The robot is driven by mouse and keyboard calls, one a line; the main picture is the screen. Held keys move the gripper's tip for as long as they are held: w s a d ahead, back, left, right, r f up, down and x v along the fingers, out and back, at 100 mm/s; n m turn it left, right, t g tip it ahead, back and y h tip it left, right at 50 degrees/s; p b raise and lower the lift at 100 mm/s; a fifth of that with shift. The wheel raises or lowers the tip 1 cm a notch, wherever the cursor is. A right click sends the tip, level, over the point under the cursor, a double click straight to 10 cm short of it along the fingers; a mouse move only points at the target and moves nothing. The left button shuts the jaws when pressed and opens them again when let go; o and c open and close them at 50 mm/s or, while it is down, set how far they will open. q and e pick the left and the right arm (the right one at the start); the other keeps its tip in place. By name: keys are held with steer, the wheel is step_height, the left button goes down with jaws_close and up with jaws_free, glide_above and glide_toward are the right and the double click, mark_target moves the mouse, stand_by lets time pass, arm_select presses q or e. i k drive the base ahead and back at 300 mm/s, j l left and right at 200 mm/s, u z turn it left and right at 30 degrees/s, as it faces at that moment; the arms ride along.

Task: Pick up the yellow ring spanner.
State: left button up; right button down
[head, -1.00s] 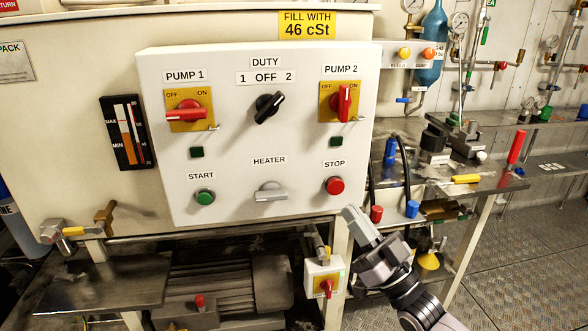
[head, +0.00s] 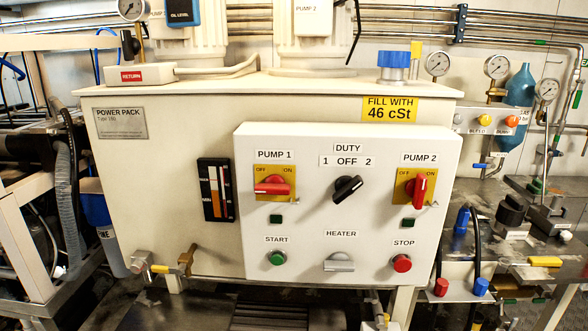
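I cannot make out a ring spanner for certain. A small yellow bar-like piece (head: 545,261) lies on the metal bench at the right, and I cannot tell whether it is the spanner or a handle. Another yellow piece (head: 160,268) sits on the valve fitting at the tank's lower left and looks like a valve lever. Neither of my grippers is in view.
The white control panel (head: 345,212) juts out from the cream tank (head: 160,190) in the middle. The cluttered bench (head: 510,247) at the right holds a black fitting (head: 511,210). Hoses and a frame (head: 35,235) stand at the left.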

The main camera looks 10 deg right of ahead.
mark_target(539, 261)
steer(key=z, duration=1.35)
